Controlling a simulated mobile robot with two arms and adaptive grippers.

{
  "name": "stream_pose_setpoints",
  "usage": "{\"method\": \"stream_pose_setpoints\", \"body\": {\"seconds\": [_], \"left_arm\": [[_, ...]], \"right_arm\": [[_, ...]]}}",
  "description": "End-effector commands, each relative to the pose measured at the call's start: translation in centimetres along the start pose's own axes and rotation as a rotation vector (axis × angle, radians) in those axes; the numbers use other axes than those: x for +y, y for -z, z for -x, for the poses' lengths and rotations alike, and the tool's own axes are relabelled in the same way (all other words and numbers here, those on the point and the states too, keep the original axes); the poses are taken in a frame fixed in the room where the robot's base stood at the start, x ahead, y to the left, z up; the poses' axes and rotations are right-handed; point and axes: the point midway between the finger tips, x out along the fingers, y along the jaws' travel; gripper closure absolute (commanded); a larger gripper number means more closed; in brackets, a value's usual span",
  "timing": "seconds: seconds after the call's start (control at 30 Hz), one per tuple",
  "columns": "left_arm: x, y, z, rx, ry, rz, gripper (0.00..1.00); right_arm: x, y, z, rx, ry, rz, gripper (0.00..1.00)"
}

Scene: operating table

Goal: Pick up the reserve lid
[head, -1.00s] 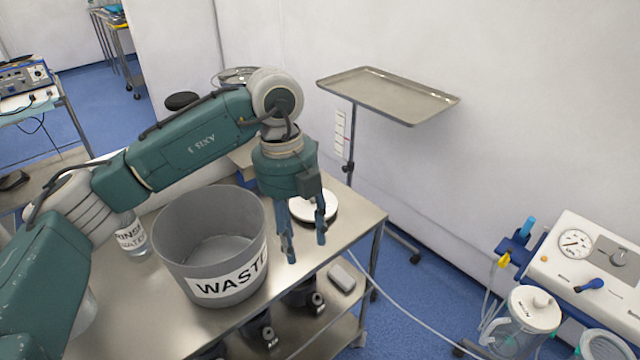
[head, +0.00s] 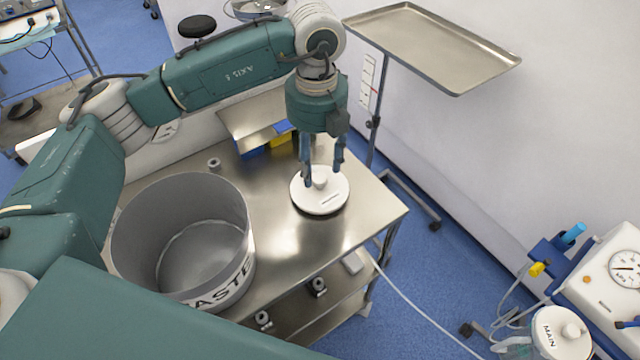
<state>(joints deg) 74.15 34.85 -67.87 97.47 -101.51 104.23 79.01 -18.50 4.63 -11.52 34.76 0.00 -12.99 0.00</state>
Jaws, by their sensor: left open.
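A round white lid with a small knob (head: 331,197) lies near the back right corner of the steel cart top. It carries a small dark label too small to read. My left gripper (head: 323,178) points down at the lid, open and empty. Its two fingers appear on either side of the knob and hide part of the lid's far side; I cannot tell whether they touch it. Another white lid, marked MAIN (head: 561,331), sits on a jar at the lower right. My right gripper is out of view.
A grey WASTE bucket (head: 128,232) stands on the cart top (head: 283,262) left of the lid. A raised steel tray (head: 440,48) on a pole stands behind. Blue and yellow items (head: 283,141) lie behind my gripper. A hose crosses the floor.

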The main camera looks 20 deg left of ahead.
Motion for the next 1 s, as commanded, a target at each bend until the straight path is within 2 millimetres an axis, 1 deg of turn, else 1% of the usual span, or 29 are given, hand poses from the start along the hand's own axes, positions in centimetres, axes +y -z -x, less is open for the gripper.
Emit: {"method": "stream_pose_setpoints", "body": {"seconds": [0.07,0.13,0.3,0.37,0.5,0.7,0.73,0.83,0.97,1.0], "left_arm": [[0.0,0.0,-0.4,0.000,-0.001,0.000,0.52],[-0.1,0.0,-1.0,0.001,-0.001,0.000,0.52],[-0.4,-0.1,-3.5,0.003,-0.002,0.001,0.52],[-0.3,-0.1,-4.4,0.002,-0.002,0.002,0.52],[-0.4,-0.1,-5.5,0.000,0.000,0.000,0.52],[-0.4,-0.2,-5.6,-0.001,0.001,0.000,0.52],[-0.4,-0.2,-5.6,-0.001,0.001,0.000,0.54],[-0.4,-0.2,-5.6,-0.001,0.001,0.000,0.74],[-0.4,-0.2,-5.6,-0.001,0.001,0.000,1.00],[-0.4,-0.2,-5.6,-0.001,0.001,0.000,1.00]], "right_arm": [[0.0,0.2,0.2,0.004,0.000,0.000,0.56],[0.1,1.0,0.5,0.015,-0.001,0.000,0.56],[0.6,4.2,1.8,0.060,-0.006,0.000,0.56],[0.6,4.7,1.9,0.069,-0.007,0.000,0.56],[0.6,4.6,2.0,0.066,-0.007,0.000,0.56],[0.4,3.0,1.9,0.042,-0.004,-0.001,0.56],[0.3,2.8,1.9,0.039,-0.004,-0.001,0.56],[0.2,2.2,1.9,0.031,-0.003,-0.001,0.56],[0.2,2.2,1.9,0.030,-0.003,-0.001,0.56],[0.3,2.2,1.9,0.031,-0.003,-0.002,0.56]]}}
